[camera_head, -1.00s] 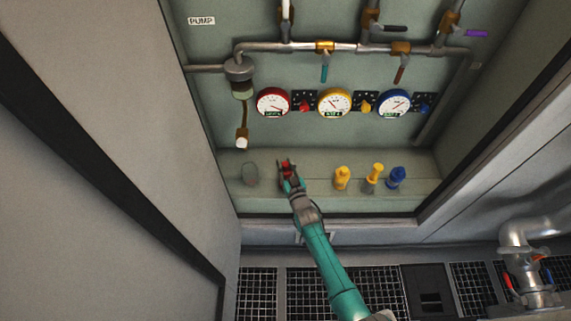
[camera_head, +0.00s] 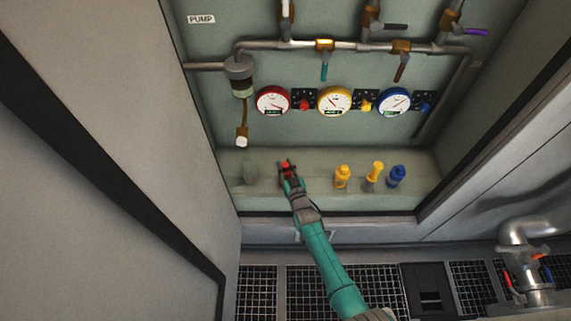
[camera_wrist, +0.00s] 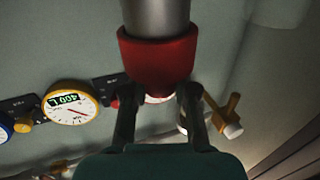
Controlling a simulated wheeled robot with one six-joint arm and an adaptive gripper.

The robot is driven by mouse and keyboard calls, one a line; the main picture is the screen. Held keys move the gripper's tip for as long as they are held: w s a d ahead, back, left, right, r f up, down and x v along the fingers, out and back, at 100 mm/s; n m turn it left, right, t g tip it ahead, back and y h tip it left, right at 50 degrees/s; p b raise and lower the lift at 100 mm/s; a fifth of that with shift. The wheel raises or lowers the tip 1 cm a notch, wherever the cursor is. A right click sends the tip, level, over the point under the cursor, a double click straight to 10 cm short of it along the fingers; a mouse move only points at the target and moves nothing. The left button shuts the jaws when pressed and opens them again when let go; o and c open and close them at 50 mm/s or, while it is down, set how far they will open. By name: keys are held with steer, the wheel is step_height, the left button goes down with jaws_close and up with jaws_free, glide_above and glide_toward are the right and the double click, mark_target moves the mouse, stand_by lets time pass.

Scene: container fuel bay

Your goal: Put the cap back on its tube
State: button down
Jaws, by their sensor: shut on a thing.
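My gripper (camera_head: 287,170) is over the shelf, left of the yellow tubes, with its fingers around a red cap (camera_head: 286,165). In the wrist view, which is turned upside down, my gripper (camera_wrist: 160,98) is shut on the red cap (camera_wrist: 157,60). A grey tube (camera_wrist: 156,17) meets the cap's wide end, in line with it. The cap appears to touch the tube or overlap its end. I cannot tell whether it is fully seated. In the head view the tube is hidden by my gripper.
Two yellow-topped tubes (camera_head: 342,176) (camera_head: 374,172) and a blue one (camera_head: 396,177) stand to the right on the shelf (camera_head: 320,200). A faint grey shape (camera_head: 248,172) is to the left. Gauges (camera_head: 335,102) and a hanging hose end (camera_head: 242,140) are behind.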

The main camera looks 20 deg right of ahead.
steer(key=shift+f, duration=0.35)
steer(key=shift+f, duration=0.25)
stand_by(0.4)
steer(key=shift+f, duration=0.25)
steer(key=c, duration=0.8)
jaws_free()
steer(key=s, duration=1.2)
